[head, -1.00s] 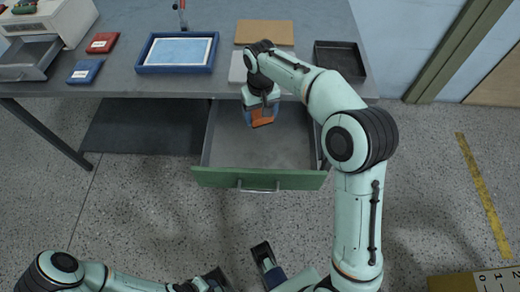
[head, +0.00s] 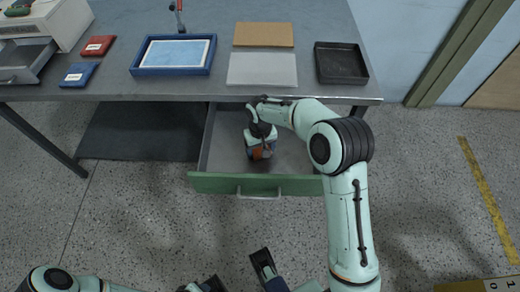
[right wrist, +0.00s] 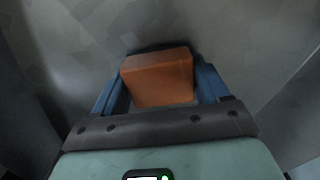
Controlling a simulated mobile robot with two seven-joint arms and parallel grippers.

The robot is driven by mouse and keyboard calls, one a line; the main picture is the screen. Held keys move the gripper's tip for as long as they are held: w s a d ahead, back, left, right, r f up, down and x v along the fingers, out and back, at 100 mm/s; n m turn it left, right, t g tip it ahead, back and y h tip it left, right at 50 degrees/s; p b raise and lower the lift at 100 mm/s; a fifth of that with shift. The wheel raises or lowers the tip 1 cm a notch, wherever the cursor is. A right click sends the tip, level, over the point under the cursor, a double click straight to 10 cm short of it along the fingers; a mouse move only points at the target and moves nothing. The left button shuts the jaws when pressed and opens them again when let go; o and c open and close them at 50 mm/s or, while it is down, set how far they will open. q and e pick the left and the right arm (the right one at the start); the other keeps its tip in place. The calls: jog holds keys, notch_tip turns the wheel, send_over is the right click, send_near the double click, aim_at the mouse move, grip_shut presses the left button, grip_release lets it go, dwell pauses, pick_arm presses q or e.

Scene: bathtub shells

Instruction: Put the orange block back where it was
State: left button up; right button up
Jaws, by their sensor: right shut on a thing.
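The orange block (right wrist: 158,78) sits between the blue fingers of my right gripper (right wrist: 160,92) in the right wrist view, and the gripper is shut on it. In the head view the block (head: 258,153) shows only in part below my right gripper (head: 261,150). Both are inside the open drawer (head: 220,150) under the table. I cannot tell whether the block touches the drawer floor. My left gripper (head: 238,275) shows at the bottom edge of the head view; its state is not clear.
The drawer's green front (head: 215,183) and side walls surround my right gripper. On the grey table stand a blue tray (head: 140,70), a brown board (head: 264,34), a pale board (head: 262,68), a black tray (head: 341,63), a red box (head: 98,45) and a blue box (head: 79,74).

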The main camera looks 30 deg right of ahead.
aim_at(260, 149)
jog(key=shift+f, duration=0.1)
jog(key=shift+f, duration=0.15)
jog(key=o, duration=1)
pick_arm(q)
jog(key=shift+w+f, duration=0.1)
jog(key=shift+w, duration=0.05)
jog(key=shift+g, duration=0.5)
jog(key=shift+s+d+r+p, duration=0.3)
jog(key=shift+s+r+p, duration=0.35)
jog(key=shift+s+r, duration=0.2)
jog(key=shift+s+d+r+p, duration=0.3)
jog(key=shift+s+r+p, duration=0.35)
jog(key=shift+s, duration=0.2)
pick_arm(e)
jog(key=shift+r, duration=6.25)
